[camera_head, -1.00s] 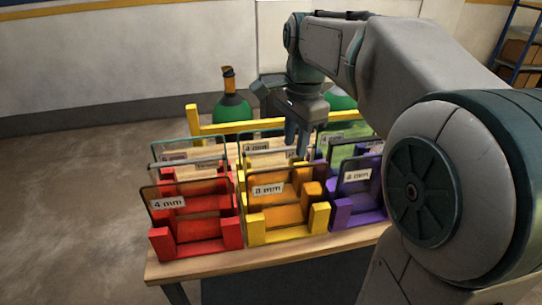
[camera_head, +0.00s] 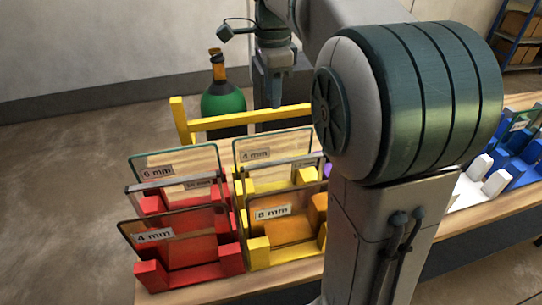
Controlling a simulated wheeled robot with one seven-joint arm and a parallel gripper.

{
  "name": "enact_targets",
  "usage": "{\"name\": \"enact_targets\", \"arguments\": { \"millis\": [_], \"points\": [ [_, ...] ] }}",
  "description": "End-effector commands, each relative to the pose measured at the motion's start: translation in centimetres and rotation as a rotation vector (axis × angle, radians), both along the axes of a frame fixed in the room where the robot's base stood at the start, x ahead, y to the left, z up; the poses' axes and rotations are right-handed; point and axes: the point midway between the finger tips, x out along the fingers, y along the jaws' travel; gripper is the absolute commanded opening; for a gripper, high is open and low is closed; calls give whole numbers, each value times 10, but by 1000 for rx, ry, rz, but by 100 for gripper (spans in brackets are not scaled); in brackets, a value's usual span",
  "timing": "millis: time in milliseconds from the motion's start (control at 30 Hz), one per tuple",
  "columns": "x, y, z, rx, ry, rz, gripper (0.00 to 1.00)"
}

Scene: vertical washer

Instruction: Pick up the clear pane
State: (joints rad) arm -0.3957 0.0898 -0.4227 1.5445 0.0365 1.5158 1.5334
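Several labelled panes stand upright in coloured racks on a wooden table. A clear, green-edged pane marked 6 mm (camera_head: 200,160) stands at the back of the red rack (camera_head: 188,278). Another clear pane marked 4 mm (camera_head: 285,146) stands at the back of the yellow rack (camera_head: 285,254). Brown-tinted panes stand at the front of both: one marked 4 mm (camera_head: 195,223) in red, one marked 8 mm (camera_head: 300,202) in yellow. My gripper (camera_head: 274,104) points down above and behind the yellow rack, apart from the panes. I see no pane in it; its finger gap is unclear.
A yellow bar frame (camera_head: 215,123) runs behind the racks, with a green bottle (camera_head: 223,100) beyond it. White (camera_head: 478,188) and blue (camera_head: 515,165) racks stand at the right. My arm hides most of the purple rack. The floor at left is clear.

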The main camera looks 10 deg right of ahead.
Motion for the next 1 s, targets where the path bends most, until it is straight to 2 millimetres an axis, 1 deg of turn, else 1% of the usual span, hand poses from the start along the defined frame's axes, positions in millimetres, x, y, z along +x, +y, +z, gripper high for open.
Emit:
{"name": "enact_targets", "arguments": {
  "millis": [200, 300, 400, 567, 633, 833, 900, 1000],
  "points": [
    [-1, -6, -43, 1, 4, -13, 29],
    [-1, -7, -61, 0, 4, -16, 29],
    [-1, -7, -73, 1, 2, -15, 29],
    [-1, -6, -82, 1, 1, -12, 29],
    [-1, -5, -89, 0, 1, -12, 29],
    [-1, -4, -120, -1, 3, -10, 29],
    [-1, -4, -127, 0, 2, -9, 29],
    [-1, -4, -131, 1, 0, -10, 29]
  ]
}}
